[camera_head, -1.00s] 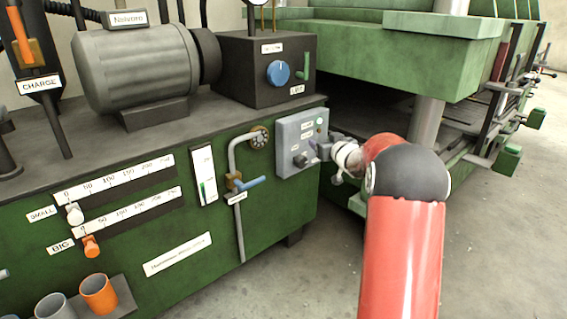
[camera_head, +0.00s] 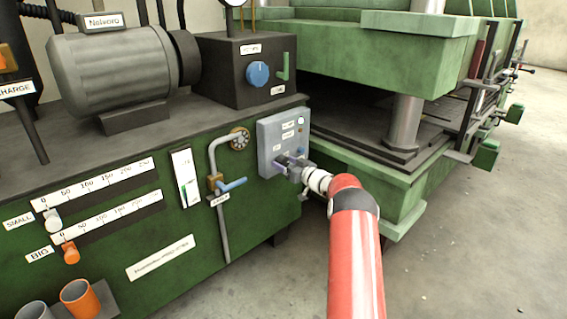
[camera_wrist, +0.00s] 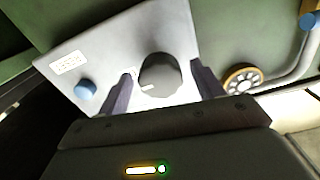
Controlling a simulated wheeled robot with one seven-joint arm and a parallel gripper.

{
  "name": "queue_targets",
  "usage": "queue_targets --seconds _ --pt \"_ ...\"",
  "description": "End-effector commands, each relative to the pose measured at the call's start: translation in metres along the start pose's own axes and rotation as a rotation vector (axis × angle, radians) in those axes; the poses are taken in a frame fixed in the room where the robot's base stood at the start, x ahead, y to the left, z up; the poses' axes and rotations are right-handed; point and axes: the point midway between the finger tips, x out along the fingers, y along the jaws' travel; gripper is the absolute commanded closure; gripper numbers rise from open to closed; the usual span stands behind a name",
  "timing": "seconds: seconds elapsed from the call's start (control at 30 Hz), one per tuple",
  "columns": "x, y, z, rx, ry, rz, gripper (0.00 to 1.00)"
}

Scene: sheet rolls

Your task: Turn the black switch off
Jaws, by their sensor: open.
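The black switch is a round dark knob (camera_wrist: 160,74) on a grey control panel (camera_wrist: 110,50), with a small white mark toward the left in the wrist view. My gripper (camera_wrist: 163,76) is open, with one finger on each side of the knob. I cannot tell whether the fingers touch it. In the head view, my gripper (camera_head: 285,163) is at the lower part of the grey panel (camera_head: 268,130) and hides the knob there. A small pale lamp (camera_head: 301,121) sits at the panel's upper right.
A blue button (camera_wrist: 85,89) is beside the knob. A round brass-coloured valve wheel (camera_head: 239,139) and a pipe with a blue lever (camera_head: 232,185) are left of the panel. A large green press (camera_head: 375,50) stands behind on the right. Floor at the right is clear.

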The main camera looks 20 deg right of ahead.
Motion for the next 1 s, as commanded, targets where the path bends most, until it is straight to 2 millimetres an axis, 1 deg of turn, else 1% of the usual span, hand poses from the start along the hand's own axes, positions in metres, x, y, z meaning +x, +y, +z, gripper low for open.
queue_targets --seconds 0.03,0.13,0.4,0.43,0.77,1.0 --pt "0.0050 -0.0007 0.0005 0.000 0.000 -0.001 0.33" --pt "0.0097 -0.0005 -0.0002 0.000 0.001 0.000 0.33" --pt "0.0112 -0.0003 -0.0002 0.000 0.001 0.001 0.33" --pt "0.0112 -0.0003 -0.0002 0.000 0.001 0.001 0.34" --pt "0.0111 -0.0004 -0.0002 0.000 0.001 0.001 0.78" --pt "0.0111 -0.0004 0.0008 -0.019 0.001 0.000 0.78"
